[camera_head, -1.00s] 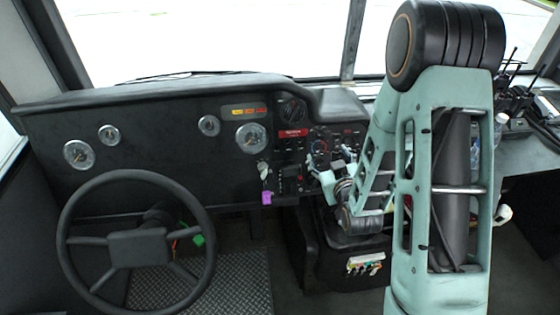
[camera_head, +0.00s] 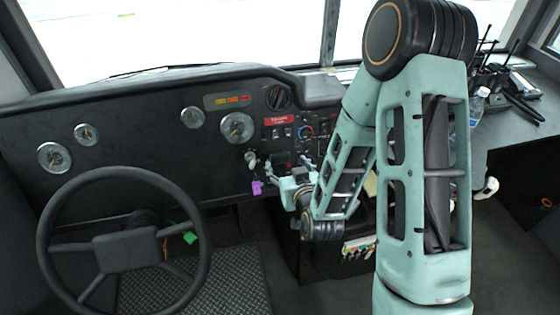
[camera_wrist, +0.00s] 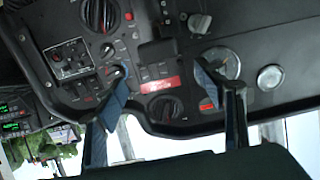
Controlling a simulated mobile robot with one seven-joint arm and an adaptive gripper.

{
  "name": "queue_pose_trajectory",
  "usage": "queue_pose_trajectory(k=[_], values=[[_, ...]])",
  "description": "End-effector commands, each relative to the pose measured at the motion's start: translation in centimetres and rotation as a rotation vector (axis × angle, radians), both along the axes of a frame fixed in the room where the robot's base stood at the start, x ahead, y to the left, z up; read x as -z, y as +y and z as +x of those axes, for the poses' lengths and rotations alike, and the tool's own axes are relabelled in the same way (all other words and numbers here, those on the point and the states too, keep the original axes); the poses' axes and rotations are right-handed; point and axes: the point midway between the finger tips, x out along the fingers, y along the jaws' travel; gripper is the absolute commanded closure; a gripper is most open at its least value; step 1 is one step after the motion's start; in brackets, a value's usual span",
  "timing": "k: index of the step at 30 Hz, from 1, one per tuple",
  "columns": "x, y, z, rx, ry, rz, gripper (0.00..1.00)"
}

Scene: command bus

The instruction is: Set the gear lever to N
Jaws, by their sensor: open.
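My gripper (camera_head: 285,168) is at the dashboard's control panel, right of the steering wheel. In the wrist view my gripper (camera_wrist: 162,72) shows two fingers spread wide apart with nothing between them. A dark block (camera_wrist: 157,52) stands out from the panel between and beyond the fingertips. It may be the gear lever's housing, but I cannot tell for sure. No gear letters are readable, so the lever's position cannot be told. In the head view my gripper and arm partly cover this panel.
A red label (camera_wrist: 160,84), switches and a round black knob (camera_wrist: 166,107) are close to the fingers. A purple tag (camera_head: 257,187) hangs left of my gripper. The steering wheel (camera_head: 122,245) is farther left. A bottle (camera_head: 478,105) stands on the right ledge.

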Motion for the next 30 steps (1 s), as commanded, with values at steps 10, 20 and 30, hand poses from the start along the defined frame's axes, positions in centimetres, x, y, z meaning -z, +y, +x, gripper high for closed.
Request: queue_pose_trajectory(k=[10,20,30], values=[[1.0,0.3,1.2,0.001,-0.004,0.0,0.36],[1.5,0.7,2.4,0.0,-0.005,0.0,0.36],[2.1,1.4,4.5,0.0,0.003,0.002,0.36]])
